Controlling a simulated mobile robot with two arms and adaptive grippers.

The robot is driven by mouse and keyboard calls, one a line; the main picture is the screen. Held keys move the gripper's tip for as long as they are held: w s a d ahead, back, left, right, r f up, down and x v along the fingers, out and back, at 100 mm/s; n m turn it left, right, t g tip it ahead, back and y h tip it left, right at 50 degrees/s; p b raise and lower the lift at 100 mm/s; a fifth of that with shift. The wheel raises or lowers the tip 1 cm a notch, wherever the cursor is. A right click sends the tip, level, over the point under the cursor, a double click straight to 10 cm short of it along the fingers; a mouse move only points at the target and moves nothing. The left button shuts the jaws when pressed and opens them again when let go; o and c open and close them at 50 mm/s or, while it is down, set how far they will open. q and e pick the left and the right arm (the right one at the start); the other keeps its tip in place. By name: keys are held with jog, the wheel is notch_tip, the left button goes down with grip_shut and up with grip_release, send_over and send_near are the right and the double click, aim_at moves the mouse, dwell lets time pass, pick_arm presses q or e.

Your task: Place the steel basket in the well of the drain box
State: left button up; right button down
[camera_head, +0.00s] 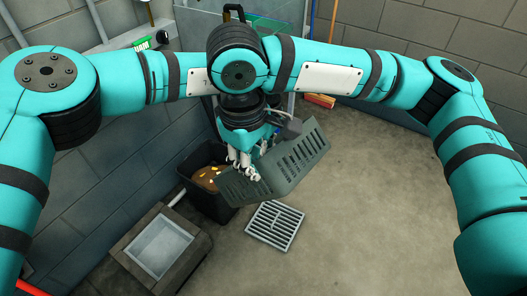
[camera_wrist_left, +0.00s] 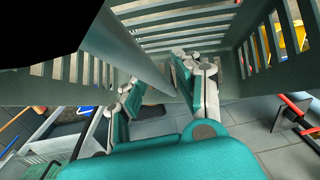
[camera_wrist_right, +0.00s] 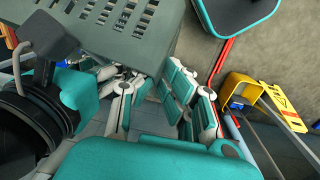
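The steel basket (camera_head: 300,158), a grey slotted box, is tilted above the floor beside a black bin. My right gripper (camera_head: 241,166) is at its left end, and its fingers close on the basket's wall. In the right wrist view, the basket (camera_wrist_right: 125,30) lies across the fingertips (camera_wrist_right: 152,80). In the left wrist view, the basket's slats (camera_wrist_left: 190,22) fill the top, and my left gripper (camera_wrist_left: 160,92) has its fingers on either side of a basket wall. The left gripper is hidden in the head view. The drain box (camera_head: 128,262) stands at the lower left; its pale well (camera_head: 162,246) is empty.
The black bin (camera_head: 214,207) holds brown contents with yellow bits, close to the basket's left end. A slotted grate (camera_head: 275,226) lies on the floor right of the drain box. A block wall runs along the left. The floor at right is clear.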

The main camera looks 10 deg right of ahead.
pick_arm(q)
grip_shut()
jog(key=shift+w, duration=0.1)
pick_arm(e)
jog(key=c, duration=1.4)
grip_release()
jog(key=shift+r, duration=0.1)
